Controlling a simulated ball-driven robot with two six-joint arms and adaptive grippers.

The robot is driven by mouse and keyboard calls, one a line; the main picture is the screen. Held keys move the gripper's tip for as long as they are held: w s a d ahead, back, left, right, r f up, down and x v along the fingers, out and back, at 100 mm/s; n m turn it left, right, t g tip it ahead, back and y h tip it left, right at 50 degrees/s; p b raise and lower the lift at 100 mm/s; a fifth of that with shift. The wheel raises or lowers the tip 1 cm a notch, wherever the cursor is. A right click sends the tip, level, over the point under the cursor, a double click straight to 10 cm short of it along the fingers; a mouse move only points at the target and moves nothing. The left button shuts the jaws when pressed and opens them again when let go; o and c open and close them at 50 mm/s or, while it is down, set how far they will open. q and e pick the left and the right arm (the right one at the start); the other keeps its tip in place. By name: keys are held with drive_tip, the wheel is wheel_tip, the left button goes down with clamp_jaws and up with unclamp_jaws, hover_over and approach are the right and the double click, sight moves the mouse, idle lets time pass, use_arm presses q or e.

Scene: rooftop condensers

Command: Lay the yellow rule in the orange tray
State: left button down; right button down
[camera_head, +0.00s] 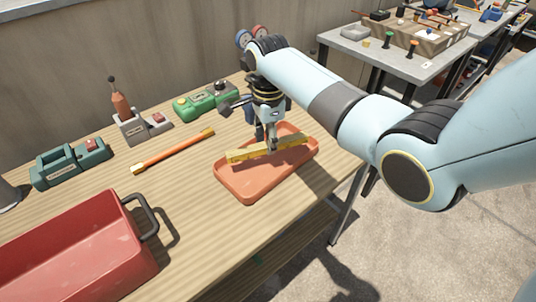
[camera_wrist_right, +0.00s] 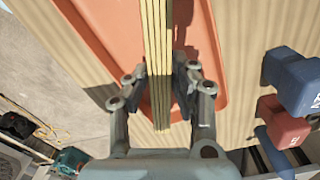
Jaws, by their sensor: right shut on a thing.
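The yellow rule (camera_head: 241,154) is a folded bar with several layers. It is over the orange tray (camera_head: 242,190), and its ends come near or over the rim. My right gripper (camera_head: 271,148) is shut on the rule near its middle. In the right wrist view the rule (camera_wrist_right: 157,50) runs between the two fingers (camera_wrist_right: 160,85), with the tray (camera_wrist_right: 205,60) below. I cannot tell whether the rule touches the tray floor. My left gripper is not in view.
A red toolbox (camera_head: 75,255) with a dark handle stands at the front left. An orange-handled tool (camera_head: 170,152) lies left of the tray. Green devices (camera_head: 70,162) and a grey device (camera_head: 143,127) stand along the back. Another table (camera_head: 400,62) stands at the back right.

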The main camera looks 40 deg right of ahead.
sight(268, 161)
wheel_tip(268, 161, down, 4)
drive_tip(key=shift+r+b, duration=0.2)
drive_tip(key=shift+b, duration=0.15)
drive_tip(key=shift+f, duration=0.25)
drive_tip(key=shift+f, duration=0.1)
drive_tip(key=c, duration=1.1)
unclamp_jaws()
wheel_tip(268, 161, up, 12)
drive_tip(key=shift+r+p, duration=0.15)
drive_tip(key=shift+p, duration=0.75)
